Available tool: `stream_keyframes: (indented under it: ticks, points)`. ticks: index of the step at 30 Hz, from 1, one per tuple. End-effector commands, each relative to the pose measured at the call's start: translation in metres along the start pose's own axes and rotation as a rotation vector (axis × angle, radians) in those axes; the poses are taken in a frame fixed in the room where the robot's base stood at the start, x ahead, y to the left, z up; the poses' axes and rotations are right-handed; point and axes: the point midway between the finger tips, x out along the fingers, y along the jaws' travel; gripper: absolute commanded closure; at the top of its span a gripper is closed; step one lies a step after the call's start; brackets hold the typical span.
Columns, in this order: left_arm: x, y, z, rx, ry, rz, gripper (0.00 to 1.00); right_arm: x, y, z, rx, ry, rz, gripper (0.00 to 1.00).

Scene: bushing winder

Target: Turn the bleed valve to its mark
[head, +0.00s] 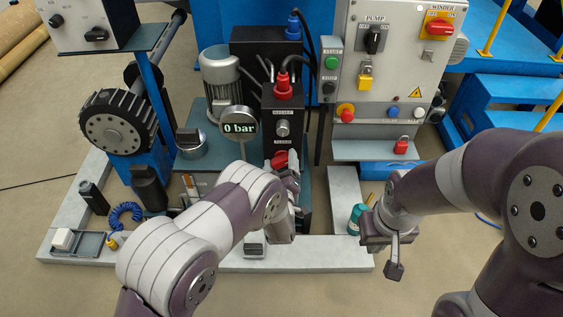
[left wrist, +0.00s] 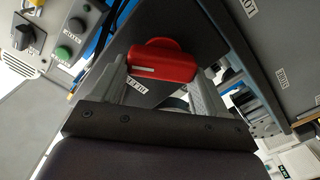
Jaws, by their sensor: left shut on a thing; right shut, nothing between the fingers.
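The red bleed valve handle (head: 281,158) sits low on the front of the dark valve block (head: 282,112), partly hidden by my left gripper. In the left wrist view the red handle (left wrist: 162,62) lies between the two fingertips, close to a label that seems to read BLEED (left wrist: 137,86). My left gripper (head: 285,174) is shut on this handle. The mark for the valve cannot be made out. My right gripper (head: 394,268) is shut and empty, at the lower right near a teal bottle.
A gauge (head: 238,124) reads 0 bar left of the valve block. The pump panel (head: 395,50) stands at the back right, with a red padlock (head: 401,146) on the ledge below. The teal bottle (head: 356,218) stands on the light base frame. Open floor lies in front.

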Motion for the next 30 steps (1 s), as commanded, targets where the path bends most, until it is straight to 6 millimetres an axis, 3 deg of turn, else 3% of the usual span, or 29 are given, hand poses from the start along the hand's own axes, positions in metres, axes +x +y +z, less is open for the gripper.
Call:
stream_keyframes:
  ticks: [21, 30]
  points:
    - [0.0021, -0.0056, -0.0003, -0.669, 0.008, 0.005, 0.56, 0.0004, 0.0000, 0.0000, 0.000, 0.000, 0.000, 1.00]
    - [0.0023, -0.0071, 0.0012, -0.877, 0.007, 0.006, 0.56, 0.0019, 0.0000, 0.0002, 0.000, 0.000, 0.000, 1.00]
